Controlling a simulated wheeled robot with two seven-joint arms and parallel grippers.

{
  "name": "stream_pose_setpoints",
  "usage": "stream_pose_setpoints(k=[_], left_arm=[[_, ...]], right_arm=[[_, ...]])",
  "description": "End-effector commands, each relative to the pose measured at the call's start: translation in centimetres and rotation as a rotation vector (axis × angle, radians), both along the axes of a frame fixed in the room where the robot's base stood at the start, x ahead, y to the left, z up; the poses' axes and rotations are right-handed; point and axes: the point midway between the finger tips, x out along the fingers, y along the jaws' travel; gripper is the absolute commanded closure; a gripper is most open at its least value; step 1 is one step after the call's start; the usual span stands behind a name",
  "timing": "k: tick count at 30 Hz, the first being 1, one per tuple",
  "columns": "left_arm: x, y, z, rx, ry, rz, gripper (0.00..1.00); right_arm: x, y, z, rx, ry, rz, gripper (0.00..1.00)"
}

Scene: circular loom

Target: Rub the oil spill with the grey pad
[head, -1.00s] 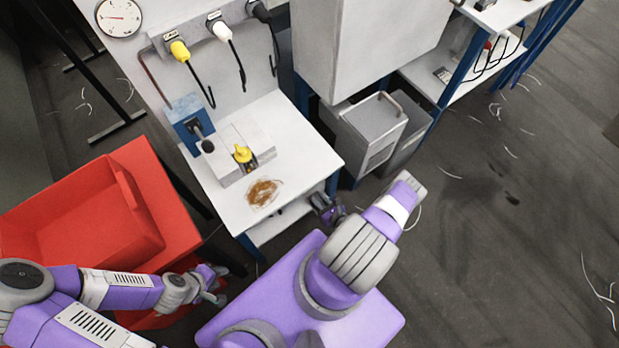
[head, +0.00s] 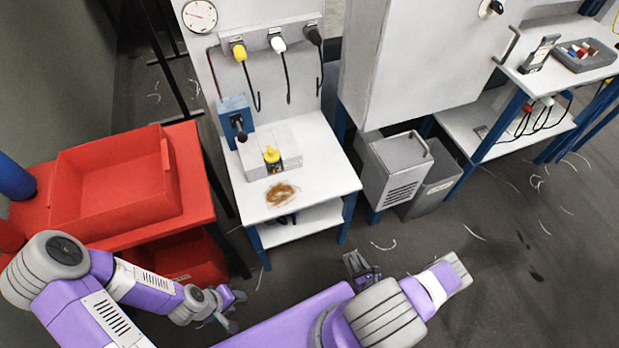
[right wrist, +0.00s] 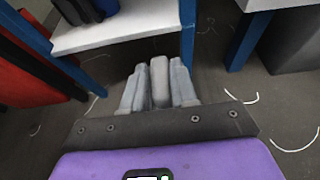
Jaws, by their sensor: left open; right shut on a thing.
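The oil spill (head: 281,193) is a brown smear on the white table top (head: 325,180), near its front edge. My right gripper (head: 360,264) is in front of the table, below and to the right of the spill in the head view and apart from it. In the right wrist view, the right gripper (right wrist: 159,85) is shut on a pale grey block, the grey pad (right wrist: 160,82), between its fingers. My left gripper (head: 235,310) is open and empty at the lower left, in front of the red bench.
A yellow-topped fixture (head: 271,155) and a blue switch box (head: 236,122) stand behind the spill. A red tray (head: 115,185) is on the left. A grey bin (head: 400,170) stands right of the table. The table has a lower shelf (head: 305,222).

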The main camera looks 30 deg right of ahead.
Motion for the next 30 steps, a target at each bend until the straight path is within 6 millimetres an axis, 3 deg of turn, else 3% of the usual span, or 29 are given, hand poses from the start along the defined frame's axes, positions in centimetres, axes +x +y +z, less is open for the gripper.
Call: stream_pose_setpoints(k=[7,14,17,30], left_arm=[[0.1,0.0,0.0,0.0,-0.001,0.0,0.57],[0.0,0.0,0.0,0.0,0.0,0.0,0.57],[0.0,0.0,0.0,0.0,0.0,0.0,0.57],[0.0,0.0,0.0,0.0,0.0,0.0,0.57]], right_arm=[[1.4,1.1,2.9,0.0,-0.002,0.07,1.0],[3.5,2.9,7.6,0.0,-0.003,0.188,1.0],[5.0,4.1,10.8,-0.003,-0.005,0.267,1.0],[13.2,11.4,28.8,-0.015,-0.006,0.726,1.0]])
